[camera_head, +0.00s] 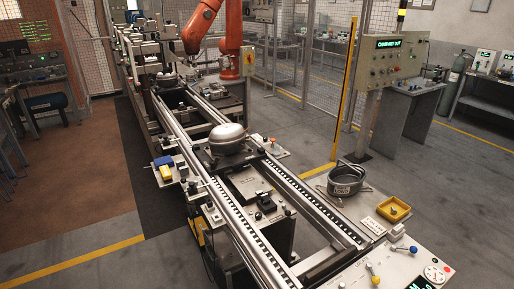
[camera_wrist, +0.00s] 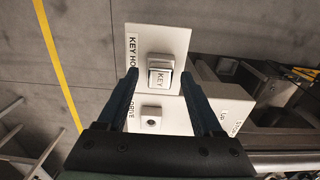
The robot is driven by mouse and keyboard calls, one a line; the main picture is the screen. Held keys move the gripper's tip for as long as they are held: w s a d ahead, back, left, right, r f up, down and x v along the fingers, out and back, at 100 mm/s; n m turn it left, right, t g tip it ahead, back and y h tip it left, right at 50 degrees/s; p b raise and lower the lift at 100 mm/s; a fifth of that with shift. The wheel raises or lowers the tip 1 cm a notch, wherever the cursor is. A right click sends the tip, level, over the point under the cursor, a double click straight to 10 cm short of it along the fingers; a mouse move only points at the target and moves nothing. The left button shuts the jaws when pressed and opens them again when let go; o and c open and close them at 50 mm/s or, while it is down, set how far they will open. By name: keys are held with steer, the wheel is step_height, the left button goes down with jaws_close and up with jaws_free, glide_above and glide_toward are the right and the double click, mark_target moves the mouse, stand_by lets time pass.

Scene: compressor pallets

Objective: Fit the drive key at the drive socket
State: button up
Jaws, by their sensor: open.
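In the wrist view my gripper (camera_wrist: 160,75) is open, with its two dark blue fingers on either side of the picture. A pale block marked KEY (camera_wrist: 160,78) sits on a white plate (camera_wrist: 172,38) whose lettering starts "KEY HO". The block shows between the fingertips, with gaps on both sides; how far below them it lies I cannot tell. Nearer my palm, a small square socket with a dark round hole (camera_wrist: 151,122) sits beside lettering that seems to read DRIVE. My gripper does not show in the head view, and I cannot surely pick out the key there.
A twin-rail conveyor (camera_head: 240,219) carries a rounded grey compressor shell (camera_head: 228,134). A control panel (camera_head: 389,58) has a green display that seems to read "CHAIN KEY OUT". A side bench holds a metal ring part (camera_head: 345,182) and a yellow tray (camera_head: 394,209). Open floor lies left.

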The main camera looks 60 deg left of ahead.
stand_by(0.3)
jaws_close()
steer(key=shift+r, duration=0.1)
stand_by(1.4)
steer(key=shift+r+p, duration=2.95)
steer(key=shift+p, duration=0.3)
